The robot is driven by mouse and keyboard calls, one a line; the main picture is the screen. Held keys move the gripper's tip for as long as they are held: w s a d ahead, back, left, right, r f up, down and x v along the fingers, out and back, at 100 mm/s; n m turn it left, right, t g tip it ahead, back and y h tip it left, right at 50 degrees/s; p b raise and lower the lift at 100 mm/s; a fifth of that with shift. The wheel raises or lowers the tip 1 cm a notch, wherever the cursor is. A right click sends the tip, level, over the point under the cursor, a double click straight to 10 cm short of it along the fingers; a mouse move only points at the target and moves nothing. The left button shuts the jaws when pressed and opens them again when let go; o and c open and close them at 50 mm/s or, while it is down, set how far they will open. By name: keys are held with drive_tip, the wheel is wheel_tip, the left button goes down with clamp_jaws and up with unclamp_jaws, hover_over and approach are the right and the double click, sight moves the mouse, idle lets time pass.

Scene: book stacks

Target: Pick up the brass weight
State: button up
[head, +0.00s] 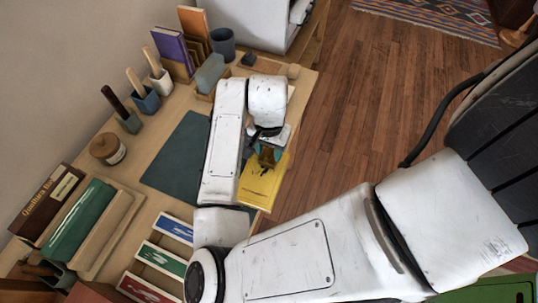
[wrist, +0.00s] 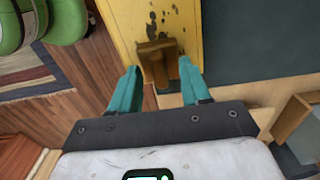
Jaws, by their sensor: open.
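The brass weight (wrist: 158,62) is a small brownish, blocky piece in the wrist view. It appears on the yellow, dark-spotted board or book (wrist: 125,20). My gripper (wrist: 158,74) is open, with one teal finger on each side of the weight in the picture. I cannot tell whether either finger touches it or how far above it they are. In the head view my gripper (head: 268,156) is over the far part of the yellow piece (head: 262,184), and the weight cannot be made out behind the gripper and arm.
A dark green mat (head: 175,160) lies left of my arm on the wooden desk (head: 152,208). Brush pots (head: 146,100), a twine spool (head: 108,148), upright books (head: 172,52) and a blue cup (head: 222,42) stand along the back. Trays of coloured cards (head: 162,260) lie near. Open floor lies right.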

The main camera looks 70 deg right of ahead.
drive_tip(key=shift+f, duration=0.25)
drive_tip(key=shift+c, duration=0.5)
clamp_jaws()
